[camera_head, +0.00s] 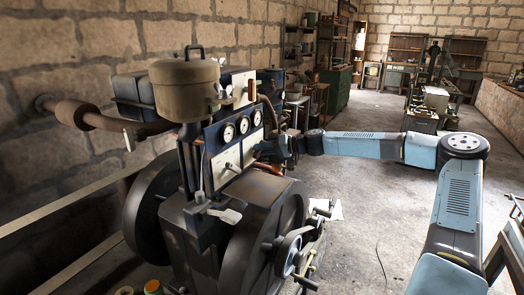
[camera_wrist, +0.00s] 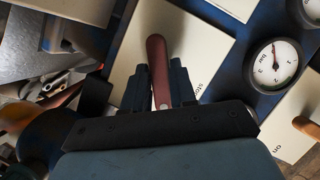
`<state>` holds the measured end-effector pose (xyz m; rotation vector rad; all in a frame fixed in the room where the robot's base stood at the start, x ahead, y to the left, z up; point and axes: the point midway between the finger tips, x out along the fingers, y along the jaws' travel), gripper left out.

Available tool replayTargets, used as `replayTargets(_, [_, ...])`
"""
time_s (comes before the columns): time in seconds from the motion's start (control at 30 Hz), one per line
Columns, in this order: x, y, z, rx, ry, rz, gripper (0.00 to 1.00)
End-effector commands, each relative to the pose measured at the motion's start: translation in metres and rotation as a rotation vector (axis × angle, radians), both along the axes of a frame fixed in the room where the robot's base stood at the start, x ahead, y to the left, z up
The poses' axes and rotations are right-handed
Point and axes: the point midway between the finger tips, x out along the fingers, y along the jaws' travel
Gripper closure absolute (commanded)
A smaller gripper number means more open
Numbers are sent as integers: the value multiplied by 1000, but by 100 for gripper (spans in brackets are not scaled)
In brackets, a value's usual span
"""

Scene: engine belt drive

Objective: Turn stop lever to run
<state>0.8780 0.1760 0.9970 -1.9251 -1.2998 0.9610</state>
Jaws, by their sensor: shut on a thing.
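The stop lever (camera_wrist: 157,50) is a slim red-brown handle in front of a cream plate (camera_wrist: 190,35) with partly hidden lettering. My gripper (camera_wrist: 158,88) has its two dark fingers on either side of the lever and is shut on it. The lever's lower end is hidden by the gripper body. In the head view my gripper (camera_head: 284,150) reaches in from the right to the right edge of the engine's blue gauge panel (camera_head: 213,140). The lever cannot be made out clearly there.
Dial gauges sit on the panel, one of them (camera_wrist: 274,65) right of my fingers in the wrist view. An orange-brown handle (camera_wrist: 304,127) is at the right edge there. A flywheel (camera_head: 290,215) stands below the panel. Open floor (camera_head: 370,220) lies right of the engine.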

Motion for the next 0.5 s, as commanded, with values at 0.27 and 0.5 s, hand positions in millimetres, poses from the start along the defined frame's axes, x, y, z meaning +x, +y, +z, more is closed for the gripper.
replayTargets(0.27, [4,-4,-2,144,217,-8,100])
replayTargets(0.5, [4,-4,-3,250,374,-9,100])
